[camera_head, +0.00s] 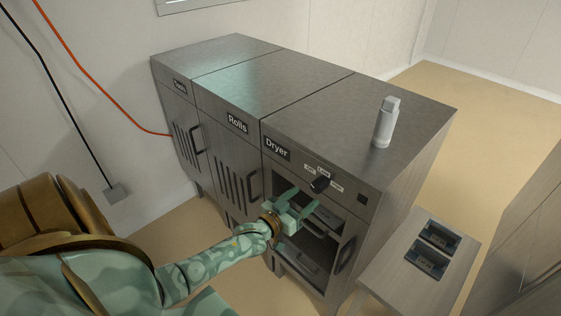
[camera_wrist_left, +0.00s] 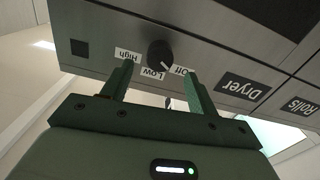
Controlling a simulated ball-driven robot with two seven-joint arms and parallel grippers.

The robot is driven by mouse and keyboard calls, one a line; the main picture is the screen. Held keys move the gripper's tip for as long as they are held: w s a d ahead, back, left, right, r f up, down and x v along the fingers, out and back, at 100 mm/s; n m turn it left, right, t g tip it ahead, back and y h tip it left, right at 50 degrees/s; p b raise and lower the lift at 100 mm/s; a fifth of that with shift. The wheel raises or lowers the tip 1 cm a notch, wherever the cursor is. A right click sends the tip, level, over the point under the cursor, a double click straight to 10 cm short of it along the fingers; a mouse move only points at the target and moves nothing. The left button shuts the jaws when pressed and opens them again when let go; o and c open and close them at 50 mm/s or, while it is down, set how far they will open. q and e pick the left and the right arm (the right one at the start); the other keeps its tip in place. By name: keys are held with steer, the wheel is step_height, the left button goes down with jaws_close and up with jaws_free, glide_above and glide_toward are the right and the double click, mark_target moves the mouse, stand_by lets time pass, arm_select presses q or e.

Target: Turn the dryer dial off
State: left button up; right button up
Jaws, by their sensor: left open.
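The dryer dial (camera_head: 320,184) is a small black knob on the dryer's front panel, with white Off, Low and High labels around it. In the left wrist view the dial (camera_wrist_left: 160,53) appears upside down, and its pale pointer mark faces the area between the Low and Off labels; I cannot tell exactly which. My left gripper (camera_head: 304,198) is open and empty, just below and in front of the dial. In the left wrist view its two fingers (camera_wrist_left: 159,70) point toward the panel on either side of the dial, apparently apart from it. My right gripper is out of view.
The dryer (camera_head: 385,115) stands at the right end of a metal cabinet row, beside the Rolls unit (camera_head: 270,80). A grey bottle-like object (camera_head: 386,122) stands on top. The dryer's front opening is below the dial. A small table (camera_head: 395,265) with dark trays is at right.

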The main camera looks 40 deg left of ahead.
arm_select(q)
steer(key=s, duration=1)
steer(key=shift+s+a, duration=0.3)
steer(key=shift+a, duration=0.15)
